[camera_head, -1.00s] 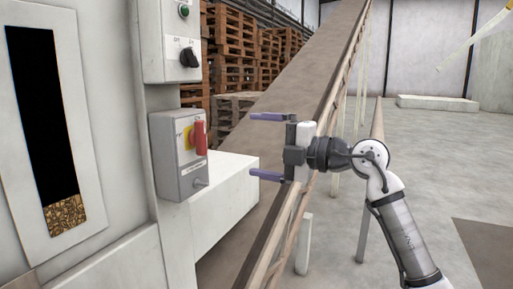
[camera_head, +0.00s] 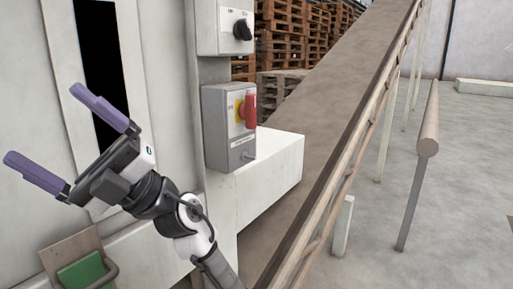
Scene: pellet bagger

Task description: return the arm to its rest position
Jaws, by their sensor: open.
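My gripper (camera_head: 62,138) is on the left of the head view, in front of the white machine. Its two purple fingers are spread wide apart with nothing between them, and they point up and to the left. My arm (camera_head: 192,225) comes up from the bottom of the view, bent at the wrist. The gripper hides part of the machine's dark window (camera_head: 110,75). I cannot tell whether it touches the machine's front.
A grey switch box (camera_head: 226,145) with a red handle is right of my gripper. A control panel with a black knob (camera_head: 242,30) is above it. A sloping conveyor (camera_head: 340,100) runs up to the right. A grey post (camera_head: 415,180) stands on open floor. A green part (camera_head: 82,272) is lower left.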

